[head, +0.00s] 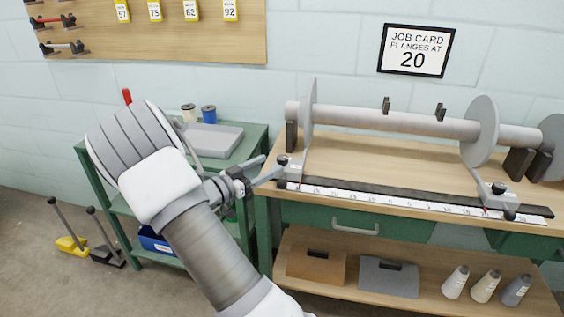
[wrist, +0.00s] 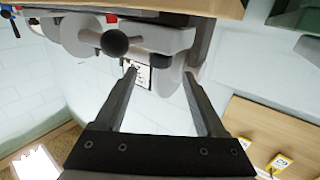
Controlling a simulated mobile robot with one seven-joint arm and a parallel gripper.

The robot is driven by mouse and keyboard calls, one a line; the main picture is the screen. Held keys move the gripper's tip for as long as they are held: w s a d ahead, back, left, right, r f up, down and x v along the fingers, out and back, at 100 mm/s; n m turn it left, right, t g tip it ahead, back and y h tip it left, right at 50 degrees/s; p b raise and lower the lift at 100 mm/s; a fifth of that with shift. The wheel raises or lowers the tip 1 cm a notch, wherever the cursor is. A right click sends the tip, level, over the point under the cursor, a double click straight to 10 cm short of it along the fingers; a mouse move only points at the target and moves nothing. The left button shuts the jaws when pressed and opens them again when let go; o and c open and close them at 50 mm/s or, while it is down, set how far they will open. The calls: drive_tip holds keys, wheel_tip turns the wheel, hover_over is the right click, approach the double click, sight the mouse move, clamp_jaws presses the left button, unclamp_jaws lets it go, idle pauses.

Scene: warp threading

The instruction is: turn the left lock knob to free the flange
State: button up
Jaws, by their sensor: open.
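The left lock knob (head: 282,184) is a small black ball on the front of the left grey clamp block (head: 296,172), at the left end of the ruler. In the wrist view the knob (wrist: 114,43) is large, just beyond and left of the left fingertip. My gripper (head: 272,167) is open and empty, its fingertips close to the block's left side. In the wrist view the two fingers (wrist: 160,74) are apart with nothing between them. The left flange (head: 309,125) stands upright on the beam above the block. I cannot tell whether a finger touches the knob.
The beam (head: 390,121) lies across dark supports on the wooden bench. A right flange (head: 482,130) stands over the right clamp block (head: 497,194). A ruler (head: 390,199) runs along the front edge. A green cart (head: 240,150) stands left, behind my arm. A job card (head: 415,50) reads 20.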

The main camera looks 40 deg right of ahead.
sight(278, 160)
drive_tip(key=d, duration=0.4)
drive_tip(key=d+b, duration=0.1)
drive_tip(key=d, duration=0.1)
drive_tip(key=shift+w, duration=0.35)
drive_tip(key=shift+c, duration=0.3)
clamp_jaws()
